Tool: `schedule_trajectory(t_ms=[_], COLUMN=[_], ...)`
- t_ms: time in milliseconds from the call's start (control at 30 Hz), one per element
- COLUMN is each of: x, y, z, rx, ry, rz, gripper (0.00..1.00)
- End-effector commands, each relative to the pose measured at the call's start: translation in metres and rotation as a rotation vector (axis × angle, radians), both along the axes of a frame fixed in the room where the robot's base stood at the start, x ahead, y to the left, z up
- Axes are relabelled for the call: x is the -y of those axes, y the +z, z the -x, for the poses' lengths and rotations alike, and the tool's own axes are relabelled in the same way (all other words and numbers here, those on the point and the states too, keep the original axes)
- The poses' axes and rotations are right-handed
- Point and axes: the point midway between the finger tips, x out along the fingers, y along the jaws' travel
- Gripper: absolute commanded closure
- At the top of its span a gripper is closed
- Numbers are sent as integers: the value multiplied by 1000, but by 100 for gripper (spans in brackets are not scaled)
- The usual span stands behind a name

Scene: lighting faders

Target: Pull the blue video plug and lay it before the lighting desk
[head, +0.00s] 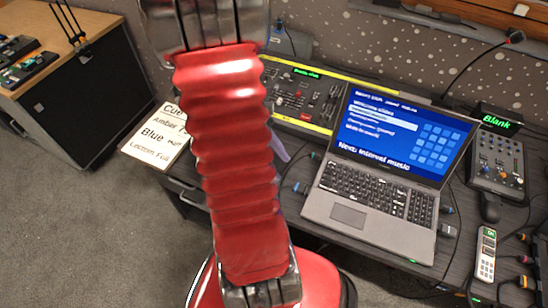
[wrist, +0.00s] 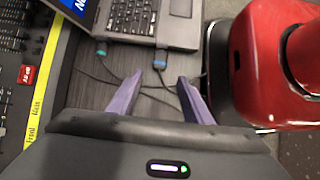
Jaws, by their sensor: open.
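The blue video plug (wrist: 158,61) sits in the side of the laptop (wrist: 130,18), with a dark cable running from it. In the head view the blue plug (head: 301,187) shows small at the laptop's left side. My gripper (wrist: 160,77) is open and empty, its two purple fingers apart just short of the blue plug, roughly in line with it. In the head view my arm hides most of the gripper; one purple finger (head: 279,149) shows. The lighting desk (head: 340,90), with a yellow edge strip, stands behind and left of the laptop, and along the left in the wrist view (wrist: 37,100).
A green plug (wrist: 101,48) sits in the same laptop side, beside the blue one. Dark cables cross the tabletop (wrist: 88,90) under my fingers. A lettered card (head: 155,138) lies left of my arm. A small mixer (head: 497,160) and handset (head: 486,255) are right of the laptop.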

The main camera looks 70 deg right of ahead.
Motion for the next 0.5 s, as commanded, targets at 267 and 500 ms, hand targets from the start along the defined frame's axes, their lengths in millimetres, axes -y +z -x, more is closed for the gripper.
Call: schedule_trajectory(t_ms=[267,500], x=[1,0], y=[-1,-4], z=[2,4], rx=[-4,-4], ry=[-1,-1], rz=[-3,-3], gripper=[55,55])
